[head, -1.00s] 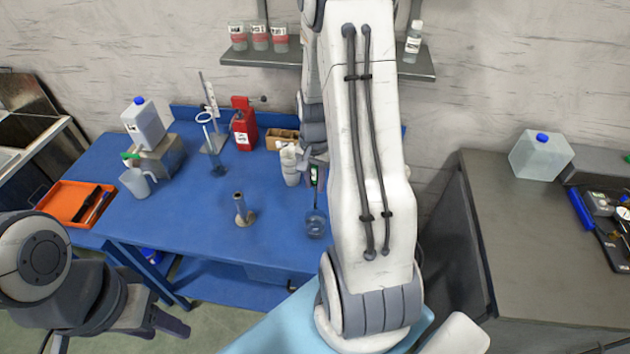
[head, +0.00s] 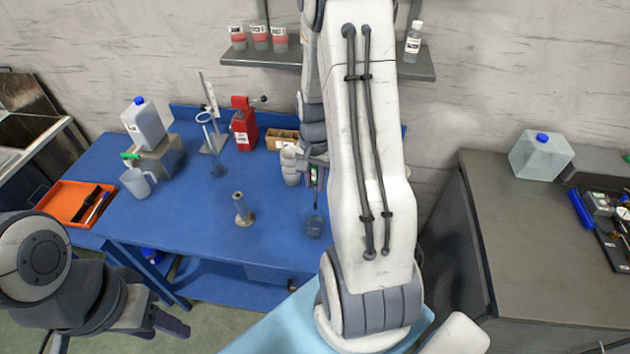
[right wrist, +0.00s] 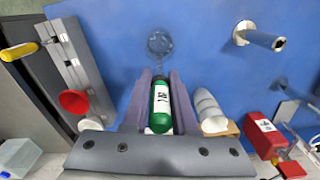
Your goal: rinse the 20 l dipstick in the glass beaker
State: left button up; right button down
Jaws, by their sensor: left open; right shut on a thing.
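My right gripper (right wrist: 160,95) is shut on the green handle of a dipstick (right wrist: 160,108), which has a white label with dark figures. In the head view the green dipstick (head: 314,174) hangs roughly upright over the glass beaker (head: 314,228). In the right wrist view the beaker (right wrist: 159,43) lies just beyond the handle, in line with it. I cannot tell whether the dipstick's tip is inside the beaker. My left gripper (head: 172,318) is open and empty at the lower left, off the table's front edge.
A metal stand (head: 243,212) is left of the beaker on the blue table (head: 180,215). The table's front middle is clear.

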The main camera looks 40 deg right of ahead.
aim_at(315, 180)
jog(key=shift+r, duration=0.15)
dwell(0.3)
notch_tip(315, 180, up, 3)
jog(key=p, duration=0.3)
jog(key=shift+f, duration=0.2)
dwell(1.3)
